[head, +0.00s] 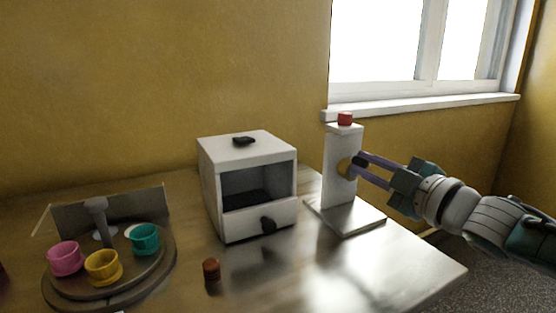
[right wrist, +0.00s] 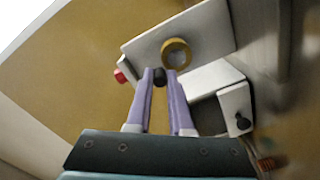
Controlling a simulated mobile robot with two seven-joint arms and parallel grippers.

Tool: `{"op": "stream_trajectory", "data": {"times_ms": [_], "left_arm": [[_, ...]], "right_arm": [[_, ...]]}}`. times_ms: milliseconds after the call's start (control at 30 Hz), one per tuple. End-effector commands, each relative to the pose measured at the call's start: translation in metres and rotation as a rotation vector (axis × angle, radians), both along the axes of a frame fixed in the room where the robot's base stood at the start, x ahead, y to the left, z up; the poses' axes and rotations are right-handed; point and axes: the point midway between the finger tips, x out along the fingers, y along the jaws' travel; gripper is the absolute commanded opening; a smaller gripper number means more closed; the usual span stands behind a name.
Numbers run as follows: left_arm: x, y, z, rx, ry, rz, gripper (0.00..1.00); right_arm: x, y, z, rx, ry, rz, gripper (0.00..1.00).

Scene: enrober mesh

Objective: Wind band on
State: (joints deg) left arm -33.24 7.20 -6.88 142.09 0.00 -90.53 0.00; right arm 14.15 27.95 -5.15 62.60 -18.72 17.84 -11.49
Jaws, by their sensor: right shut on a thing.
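A white upright post (head: 340,190) on a flat base plate stands at the right of the table, with a red button (head: 345,118) on top. A round yellow-brown hub (head: 343,167) sits on the post's face; it shows as a ring in the right wrist view (right wrist: 177,54). My right gripper (head: 357,166) reaches in from the right, close to the hub. Its purple fingers are shut on a small black knob (right wrist: 160,77) beside the hub. How the knob joins the hub is hard to see. My left gripper is not in view.
A white box (head: 247,147) with an open front, a drawer and a black knob stands left of the post. A round stand (head: 165,269) with pink, yellow and teal cups is at the left. A small brown cylinder (head: 211,268) stands between them. The table's front right is clear.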

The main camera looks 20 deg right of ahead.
Motion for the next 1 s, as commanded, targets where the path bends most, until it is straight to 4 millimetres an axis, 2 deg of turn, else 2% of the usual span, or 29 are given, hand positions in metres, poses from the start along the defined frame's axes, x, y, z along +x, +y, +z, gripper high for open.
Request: {"op": "stream_trajectory", "data": {"times_ms": [467,500,767,1000], "left_arm": [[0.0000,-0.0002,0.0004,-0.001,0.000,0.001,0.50],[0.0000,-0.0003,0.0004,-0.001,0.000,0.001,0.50],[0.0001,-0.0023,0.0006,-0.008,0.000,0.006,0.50],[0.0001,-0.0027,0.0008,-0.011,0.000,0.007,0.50]], "right_arm": [[0.0001,-0.0004,0.0005,0.015,0.001,0.001,0.00],[0.0001,-0.0004,0.0005,0.015,0.001,0.001,0.21],[0.0000,-0.0004,0.0002,0.015,0.001,0.001,0.50],[-0.0005,-0.0005,0.0001,0.015,0.001,0.000,0.50]]}}
